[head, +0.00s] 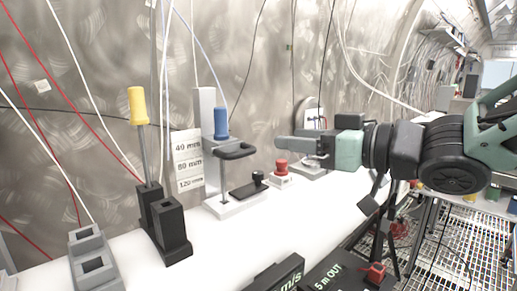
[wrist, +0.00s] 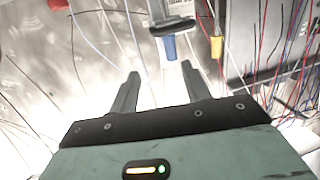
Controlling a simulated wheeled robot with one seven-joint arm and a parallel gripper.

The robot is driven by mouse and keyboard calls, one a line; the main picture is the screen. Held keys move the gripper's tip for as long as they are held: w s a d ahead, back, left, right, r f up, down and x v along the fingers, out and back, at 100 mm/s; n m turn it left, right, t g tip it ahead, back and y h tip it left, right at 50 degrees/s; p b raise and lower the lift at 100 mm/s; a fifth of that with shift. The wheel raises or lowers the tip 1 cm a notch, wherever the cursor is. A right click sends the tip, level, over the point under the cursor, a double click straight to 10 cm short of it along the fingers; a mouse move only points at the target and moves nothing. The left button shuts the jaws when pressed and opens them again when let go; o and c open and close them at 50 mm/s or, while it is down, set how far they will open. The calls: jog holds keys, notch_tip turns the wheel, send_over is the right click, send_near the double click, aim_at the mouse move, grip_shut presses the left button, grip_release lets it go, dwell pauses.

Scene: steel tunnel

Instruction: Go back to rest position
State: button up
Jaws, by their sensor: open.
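My gripper (head: 285,145) is held above the white bench in the head view, pointing left, to the right of the blue-handled stand. In the wrist view my gripper (wrist: 160,71) shows two fingers spread apart with nothing between them. The blue handle (head: 221,123) stands upright on its stand, apart from my fingers; a blue part (wrist: 170,47) shows beyond the fingertips in the wrist view. A red button (head: 281,166) on a white base sits on the bench below my gripper.
A yellow-handled tool (head: 138,105) stands upright in a black holder (head: 172,231) at the left. A grey block (head: 92,262) with square openings is at front left. Dark boxes (head: 345,272) are at the front edge. Cables hang along the metal wall (head: 110,60).

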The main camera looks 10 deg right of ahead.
jog(key=s+f+m+g+h, duration=0.1)
jog(key=s+f+g+h, duration=0.35)
jog(key=f, duration=0.55)
jog(key=s+f+m+g+h, duration=0.1)
jog(key=s+f+g+h, duration=0.3)
jog(key=f, duration=0.5)
jog(key=s+f+g+h, duration=0.3)
jog(key=s, duration=0.9)
jog(key=shift+d+f+n+g, duration=0.25)
jog(key=shift+d+n+g, duration=0.1)
jog(key=shift+n, duration=0.05)
